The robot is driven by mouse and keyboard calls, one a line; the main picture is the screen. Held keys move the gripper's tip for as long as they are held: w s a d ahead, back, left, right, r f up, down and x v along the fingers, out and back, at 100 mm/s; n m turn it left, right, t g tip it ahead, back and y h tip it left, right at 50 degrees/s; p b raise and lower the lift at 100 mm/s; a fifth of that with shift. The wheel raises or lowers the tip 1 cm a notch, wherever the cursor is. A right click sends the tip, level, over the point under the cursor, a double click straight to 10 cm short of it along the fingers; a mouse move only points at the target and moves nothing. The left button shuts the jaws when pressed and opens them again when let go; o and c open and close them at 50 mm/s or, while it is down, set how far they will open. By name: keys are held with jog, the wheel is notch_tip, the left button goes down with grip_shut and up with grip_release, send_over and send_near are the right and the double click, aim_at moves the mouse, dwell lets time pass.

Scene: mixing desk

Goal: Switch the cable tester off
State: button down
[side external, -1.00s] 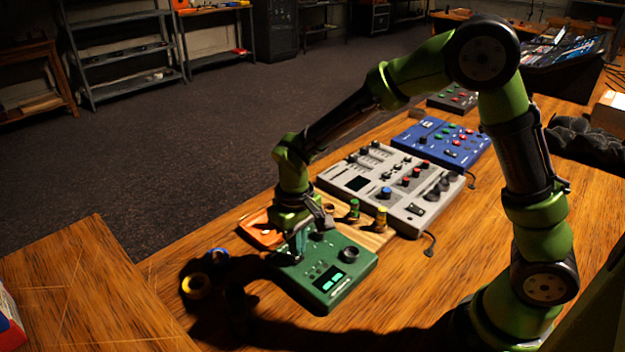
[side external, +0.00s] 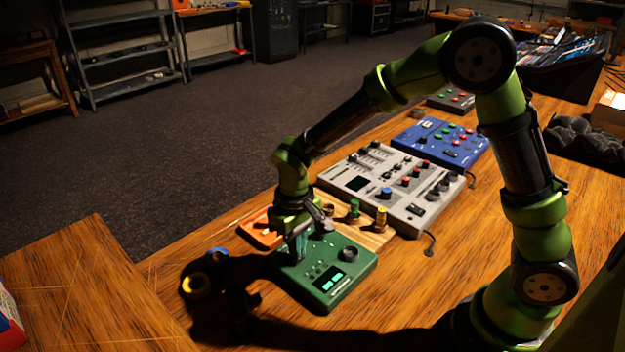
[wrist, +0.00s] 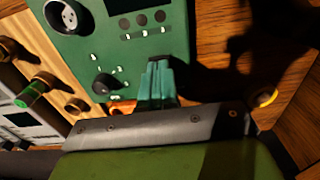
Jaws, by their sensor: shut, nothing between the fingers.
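The cable tester, taken to be the green box (side external: 345,283), lies flat on the wooden desk. Its small screen (side external: 330,281) glows green in the side view. A large round knob (side external: 349,254) stands near its right corner. My gripper (side external: 300,257) points down over the tester's left part, fingers together and empty. In the wrist view, the shut fingertips (wrist: 160,64) are over the green panel (wrist: 97,45), beside a small black knob (wrist: 104,83) with white marks around it. The fingers hide part of the panel; I cannot tell whether they touch it.
A wooden block with coloured pegs (side external: 381,217) and an orange item (side external: 259,230) stand close behind the tester. The grey mixer (side external: 390,187) and blue panel (side external: 440,143) lie farther back. Bare desk lies in front.

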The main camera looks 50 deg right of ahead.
jog(key=shift+f, duration=0.65)
jog(key=shift+r, duration=3.55)
jog(key=s+d+r+m+t+y, duration=0.1)
jog(key=s+d+r+m+t, duration=0.1)
jog(key=s+r, duration=0.4)
jog(key=s+d+r+m+t+y, duration=0.1)
jog(key=s+d+r+m+t, duration=0.1)
jog(key=s+d+r+t, duration=0.3)
jog(key=s+d+r, duration=0.1)
jog(key=s+r, duration=0.1)
jog(key=s, duration=0.1)
jog(key=shift+s, duration=0.4)
jog(key=shift+r, duration=0.1)
